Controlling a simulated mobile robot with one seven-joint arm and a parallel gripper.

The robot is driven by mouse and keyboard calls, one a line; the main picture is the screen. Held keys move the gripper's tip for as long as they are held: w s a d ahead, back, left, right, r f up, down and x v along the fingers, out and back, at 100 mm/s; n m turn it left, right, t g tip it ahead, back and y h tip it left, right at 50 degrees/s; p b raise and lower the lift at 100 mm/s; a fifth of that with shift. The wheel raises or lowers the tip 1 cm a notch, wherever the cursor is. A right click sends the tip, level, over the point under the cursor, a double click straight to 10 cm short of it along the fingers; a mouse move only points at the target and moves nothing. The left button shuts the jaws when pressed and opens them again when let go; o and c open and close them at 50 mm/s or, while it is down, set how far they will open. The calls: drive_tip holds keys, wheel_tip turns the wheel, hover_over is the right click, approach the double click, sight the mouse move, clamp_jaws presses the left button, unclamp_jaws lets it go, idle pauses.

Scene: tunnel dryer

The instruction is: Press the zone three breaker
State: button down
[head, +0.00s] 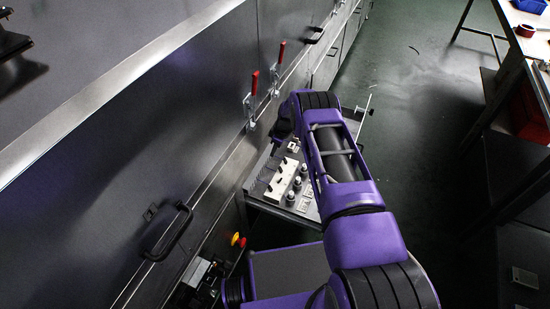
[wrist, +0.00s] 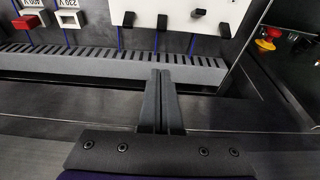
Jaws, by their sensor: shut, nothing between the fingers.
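A white breaker strip (wrist: 180,8) with several black levers shows at the top of the wrist view. Levers stand at its left (wrist: 128,19), middle (wrist: 162,20) and right (wrist: 198,13), and another (wrist: 223,28) sits lower at the far right. I see no zone names, so I cannot tell which is zone three. In the head view the white strip (head: 282,179) lies on the control panel, left of my arm. My gripper (wrist: 160,72) is shut and empty, its tips over the grey slotted duct just below the levers, apart from them. My arm hides it in the head view.
A grey slotted duct (wrist: 100,64) runs below the strip. A red rocker (wrist: 22,22) and voltage labels (wrist: 68,18) are at left; a red and yellow stop button (wrist: 267,38) is at right. Red-handled clamps (head: 254,84) line the dryer wall. A workbench (head: 520,50) stands far right.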

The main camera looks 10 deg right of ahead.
sight(281, 170)
drive_tip(key=shift+s, duration=0.1)
drive_tip(key=b+x, duration=0.5)
drive_tip(key=x, duration=0.5)
drive_tip(key=shift+f, duration=0.15)
drive_tip(key=shift+s+d+r, duration=0.15)
drive_tip(key=shift+d+r, duration=0.25)
drive_tip(key=shift+s+d+r, duration=0.3)
drive_tip(key=shift+s+d, duration=0.1)
drive_tip(key=shift+d, duration=0.15)
drive_tip(key=shift+s+d+r, duration=0.3)
drive_tip(key=shift+s+d, duration=0.15)
drive_tip(key=shift+d, duration=0.1)
